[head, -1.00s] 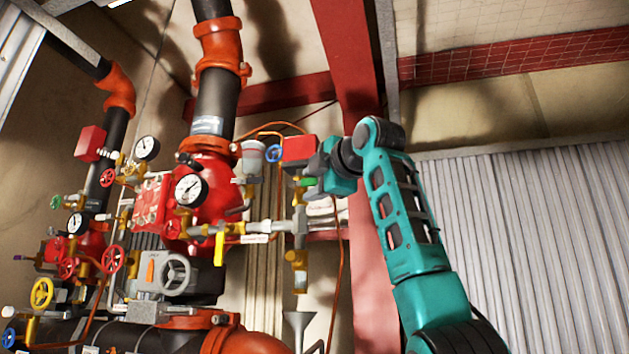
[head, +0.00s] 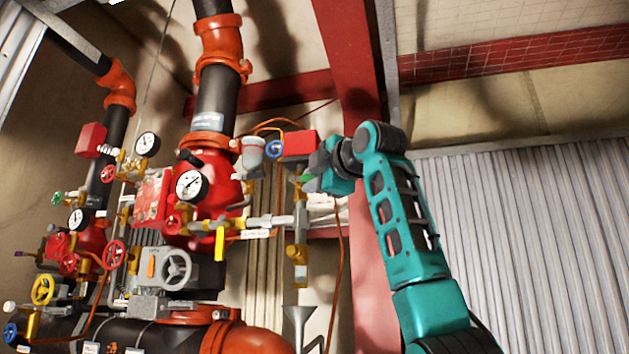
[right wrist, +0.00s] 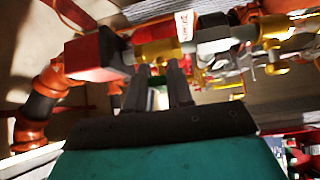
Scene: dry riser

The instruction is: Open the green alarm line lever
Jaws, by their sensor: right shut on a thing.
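The green alarm line lever (head: 306,181) sits on the brass valve of the thin vertical pipe, just below a red box. Only a small part of it shows. My right gripper (head: 314,174) is at the lever, reaching in from the right, and is shut on it. In the right wrist view the two dark fingers (right wrist: 162,88) point at the brass fittings, with a bit of green (right wrist: 151,99) between them. The fingers hide most of the lever. My left gripper is in neither view.
The red box (head: 299,145) and a blue handwheel (head: 274,149) are close above the gripper. A yellow lever (head: 220,243) and a pressure gauge (head: 191,186) are to the left. A funnel (head: 297,322) is below. A red column (head: 350,60) stands behind my arm.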

